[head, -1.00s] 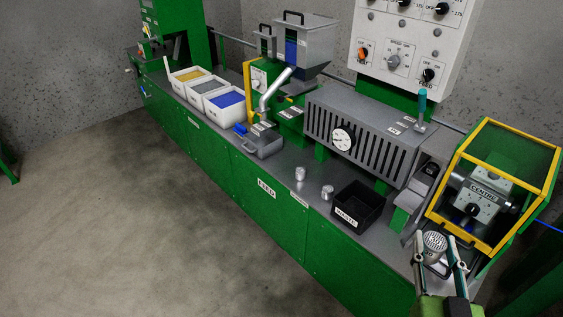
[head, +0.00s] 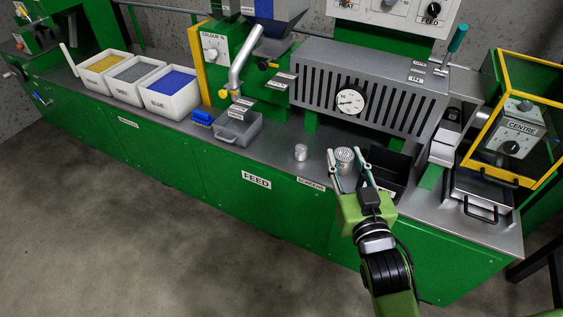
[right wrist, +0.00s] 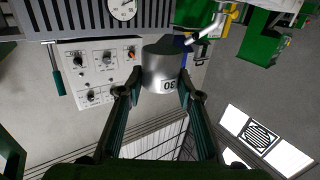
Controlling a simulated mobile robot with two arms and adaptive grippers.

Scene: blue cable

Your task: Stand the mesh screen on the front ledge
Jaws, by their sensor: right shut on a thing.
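The mesh screen (head: 344,155) is a small silvery cylinder with a mesh top, marked "30". My right gripper (head: 350,168) is shut on its sides, over the front ledge (head: 270,158) by the "SCREENS" label. I cannot tell whether its base touches the ledge. In the right wrist view the screen (right wrist: 163,72) sits between both fingertips (right wrist: 160,90), its number upside down. A similar small cylinder (head: 301,152) stands on the ledge to the left, apart from it. My left gripper is not in view.
A black bin (head: 388,182) stands just right of the held screen, partly behind my gripper. A slotted grey housing with a gauge (head: 350,101) is behind. A grey tray (head: 238,130) and white bins (head: 165,92) are further left. A yellow-framed guard (head: 500,60) is at right.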

